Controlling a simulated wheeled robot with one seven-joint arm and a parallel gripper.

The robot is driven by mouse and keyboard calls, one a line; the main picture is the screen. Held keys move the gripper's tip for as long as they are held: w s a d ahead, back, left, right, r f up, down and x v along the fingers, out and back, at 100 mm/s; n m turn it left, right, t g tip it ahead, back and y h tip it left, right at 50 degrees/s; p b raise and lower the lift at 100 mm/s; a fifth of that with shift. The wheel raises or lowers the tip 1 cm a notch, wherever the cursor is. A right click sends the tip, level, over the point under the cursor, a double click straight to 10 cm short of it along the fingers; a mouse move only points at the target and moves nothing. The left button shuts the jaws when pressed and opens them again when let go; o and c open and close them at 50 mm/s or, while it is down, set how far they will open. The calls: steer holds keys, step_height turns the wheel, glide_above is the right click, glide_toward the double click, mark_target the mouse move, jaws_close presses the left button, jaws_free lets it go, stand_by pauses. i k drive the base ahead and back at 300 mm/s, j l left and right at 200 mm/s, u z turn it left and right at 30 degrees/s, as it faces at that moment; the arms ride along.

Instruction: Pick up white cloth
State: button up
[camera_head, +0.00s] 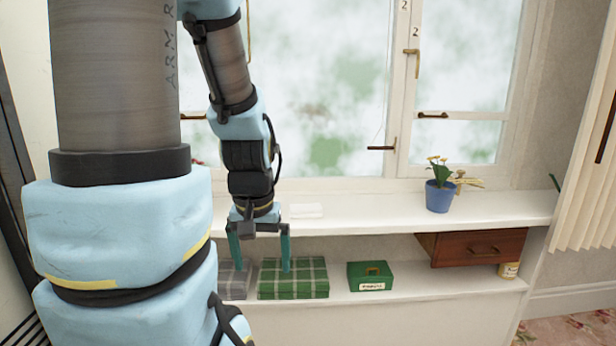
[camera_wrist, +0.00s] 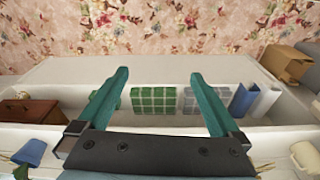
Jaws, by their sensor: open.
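A small flat white thing (camera_head: 303,211), which looks like a folded white cloth, lies on the white window sill just right of my wrist in the head view. I cannot make it out in the wrist view. My gripper (camera_head: 261,267) points down with its two teal fingers wide apart and nothing between them. Its fingertips are in front of the sill and below its top, near the plaid boxes on the lower shelf. The open fingers also show in the wrist view (camera_wrist: 160,74).
A green plaid box (camera_head: 293,279) and a grey plaid box (camera_head: 235,280) sit on the lower shelf, with a green box (camera_head: 371,276) to the right. A brown drawer (camera_head: 478,247) hangs under the sill. A blue flower pot (camera_head: 439,196) stands on the sill. A cardboard box (camera_wrist: 286,63) is at right.

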mark_target(302, 210)
steer(key=i+l, duration=0.25)
steer(key=i+l+u, duration=0.1)
steer(key=l, duration=0.3)
steer(key=i+l, duration=0.3)
steer(key=i+l+u, duration=0.1)
steer(key=i+l, duration=0.15)
steer(key=l, duration=0.2)
steer(key=u, duration=1.75)
